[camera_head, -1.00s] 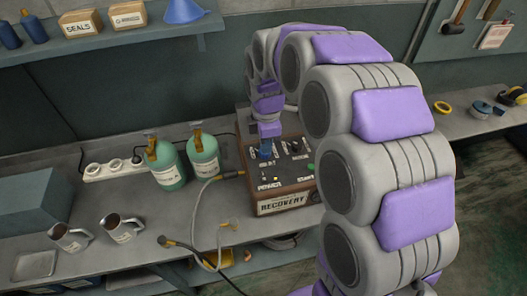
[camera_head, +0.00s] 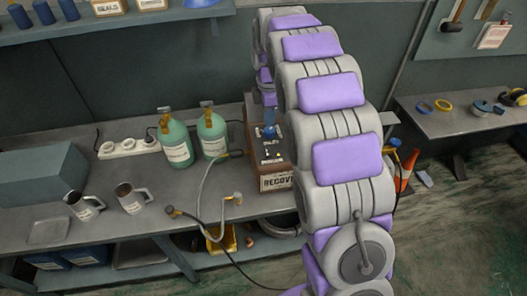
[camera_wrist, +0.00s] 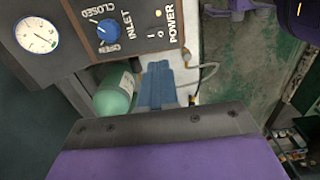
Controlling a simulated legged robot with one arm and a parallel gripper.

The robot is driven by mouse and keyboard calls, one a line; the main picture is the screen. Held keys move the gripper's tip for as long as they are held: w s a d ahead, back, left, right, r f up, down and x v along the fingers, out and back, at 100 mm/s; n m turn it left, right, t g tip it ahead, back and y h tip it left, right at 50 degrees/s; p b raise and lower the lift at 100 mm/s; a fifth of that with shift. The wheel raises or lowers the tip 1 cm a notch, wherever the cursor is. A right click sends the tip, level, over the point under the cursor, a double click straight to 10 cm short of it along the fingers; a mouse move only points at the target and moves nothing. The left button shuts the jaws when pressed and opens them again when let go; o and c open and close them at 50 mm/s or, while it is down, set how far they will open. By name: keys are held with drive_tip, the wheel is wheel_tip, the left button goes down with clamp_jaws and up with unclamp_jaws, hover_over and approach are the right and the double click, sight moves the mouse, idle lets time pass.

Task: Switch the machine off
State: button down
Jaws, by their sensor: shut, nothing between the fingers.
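The recovery machine (camera_head: 277,182) is a brown box with a dark top panel on the bench, partly hidden behind my arm. In the wrist view its panel (camera_wrist: 75,60) shows a round gauge (camera_wrist: 37,36), a blue INLET knob (camera_wrist: 107,30) and the POWER label (camera_wrist: 171,24). In the head view my gripper (camera_head: 269,131) is over the machine.
Two green bottles (camera_head: 176,142) (camera_head: 212,136) stand left of the machine, with a grey hose (camera_head: 204,192) in front. A power strip (camera_head: 127,148) and two metal jugs (camera_head: 131,200) are farther left. An orange cone (camera_head: 406,170) stands on the floor at right.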

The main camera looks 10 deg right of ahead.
drive_tip(key=shift+a, duration=0.15)
drive_tip(key=b, duration=0.3)
approach(268, 155)
wheel_tip(268, 155, down, 7)
drive_tip(key=shift+w, duration=0.15)
idle(0.4)
drive_tip(key=shift+s+f+t, duration=0.3)
drive_tip(key=shift+f+t, duration=0.05)
drive_tip(key=shift+t, duration=0.05)
drive_tip(key=shift+w, duration=0.1)
